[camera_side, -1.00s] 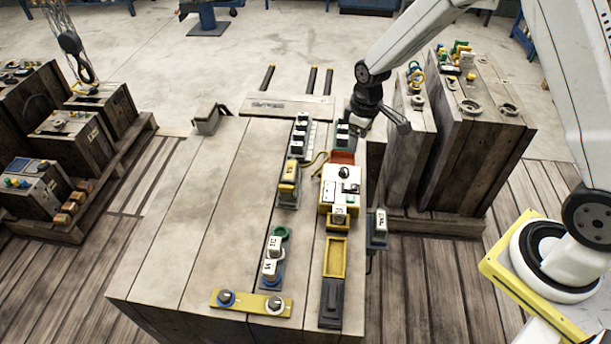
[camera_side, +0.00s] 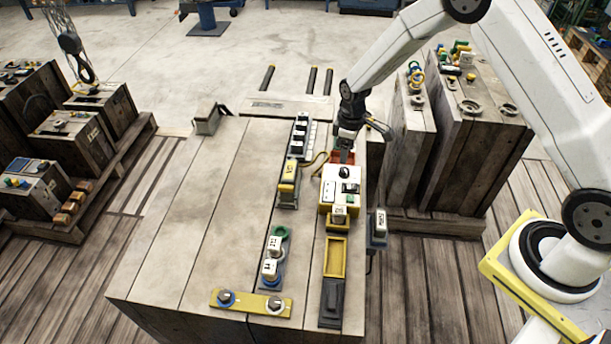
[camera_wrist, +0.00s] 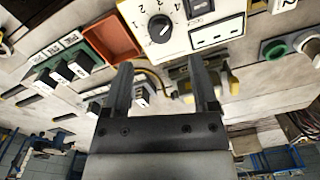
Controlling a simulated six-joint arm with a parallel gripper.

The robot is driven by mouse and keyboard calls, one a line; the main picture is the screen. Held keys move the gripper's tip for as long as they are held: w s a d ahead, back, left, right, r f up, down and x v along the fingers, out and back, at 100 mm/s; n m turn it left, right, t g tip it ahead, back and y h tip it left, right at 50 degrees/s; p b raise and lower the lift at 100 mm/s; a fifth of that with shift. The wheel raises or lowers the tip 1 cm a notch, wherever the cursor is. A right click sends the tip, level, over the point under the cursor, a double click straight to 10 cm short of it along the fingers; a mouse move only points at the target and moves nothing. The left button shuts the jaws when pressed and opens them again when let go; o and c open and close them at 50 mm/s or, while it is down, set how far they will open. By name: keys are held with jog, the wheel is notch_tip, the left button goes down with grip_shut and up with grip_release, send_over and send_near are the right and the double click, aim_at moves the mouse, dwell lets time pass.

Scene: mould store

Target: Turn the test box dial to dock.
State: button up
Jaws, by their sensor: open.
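The test box (camera_side: 341,189) is a cream and yellow box on the wooden bench, with a black dial on its top face. The dial (camera_side: 344,172) also shows in the wrist view (camera_wrist: 160,28), a round black knob with a pale pointer line and numbers printed around it.
A red tray (camera_wrist: 113,37) lies beside the box. A row of black switches (camera_side: 302,134) and a yellow-topped device (camera_side: 289,182) with a cable stand left of it. A yellow tray (camera_side: 335,257) lies in front.

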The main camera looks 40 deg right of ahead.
aim_at(345, 169)
jog(key=shift+f, duration=3.1)
grip_shut()
